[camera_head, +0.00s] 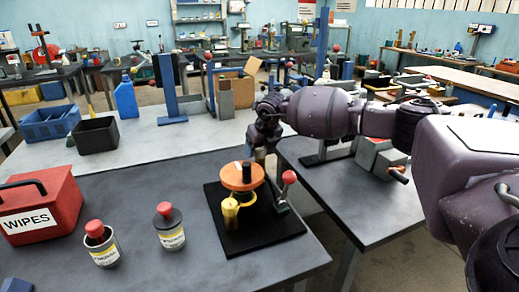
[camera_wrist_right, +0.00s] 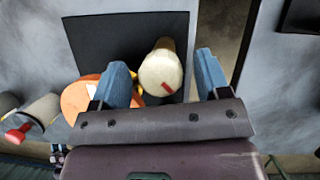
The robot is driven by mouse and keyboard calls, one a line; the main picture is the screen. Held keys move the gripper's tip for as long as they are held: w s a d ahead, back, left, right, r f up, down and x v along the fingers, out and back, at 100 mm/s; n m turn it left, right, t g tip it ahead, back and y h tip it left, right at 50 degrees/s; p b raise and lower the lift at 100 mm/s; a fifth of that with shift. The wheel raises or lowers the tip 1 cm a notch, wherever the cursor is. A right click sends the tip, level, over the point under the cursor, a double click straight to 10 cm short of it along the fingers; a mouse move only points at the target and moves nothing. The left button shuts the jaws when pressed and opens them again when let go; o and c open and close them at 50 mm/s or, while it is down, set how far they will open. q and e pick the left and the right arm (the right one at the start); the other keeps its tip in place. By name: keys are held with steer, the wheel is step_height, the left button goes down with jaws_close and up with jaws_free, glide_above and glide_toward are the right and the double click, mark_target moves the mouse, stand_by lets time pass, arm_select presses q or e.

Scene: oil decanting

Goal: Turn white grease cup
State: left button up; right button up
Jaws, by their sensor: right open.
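The white grease cup (camera_wrist_right: 160,74) shows in the right wrist view as a cream round top with a short red mark. My right gripper (camera_wrist_right: 165,82) is open, with one blue finger on each side of the cup and a small gap at each side. In the head view my right gripper (camera_head: 262,147) is above and behind the orange disc (camera_head: 243,176), and I cannot make out the white cup there. The disc sits on a yellow stand on a black base plate (camera_head: 262,240). A yellow cup (camera_head: 230,213) stands at its front. My left gripper is not in view.
A lever with a red ball (camera_head: 289,177) stands right of the disc. Two cans with red knobs (camera_head: 102,250) (camera_head: 171,236) and a red WIPES box (camera_head: 38,207) stand to the left. A blue crate (camera_head: 50,122) and black bin (camera_head: 97,135) are further back.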

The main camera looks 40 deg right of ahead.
steer(key=shift+c, duration=0.4)
steer(key=c, duration=0.8)
steer(key=shift+r+m+p, duration=0.15)
steer(key=shift+m+p, duration=0.25)
steer(key=shift+c, duration=0.2)
steer(key=shift+m+h+p, duration=0.4)
steer(key=shift+m+p, duration=0.1)
steer(key=shift+m, duration=0.1)
steer(key=shift+m+h+p, duration=0.4)
steer(key=shift+m+p, duration=0.35)
steer(key=shift+m, duration=0.45)
steer(key=shift+m+g+h+p, duration=0.3)
steer(key=shift+m+p, duration=0.05)
steer(key=shift+m, duration=0.75)
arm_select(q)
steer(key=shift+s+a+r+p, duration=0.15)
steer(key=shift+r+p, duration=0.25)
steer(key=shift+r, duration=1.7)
arm_select(e)
steer(key=shift+m+g+h, duration=0.3)
steer(key=shift+m+g, duration=0.1)
steer(key=shift+m, duration=0.6)
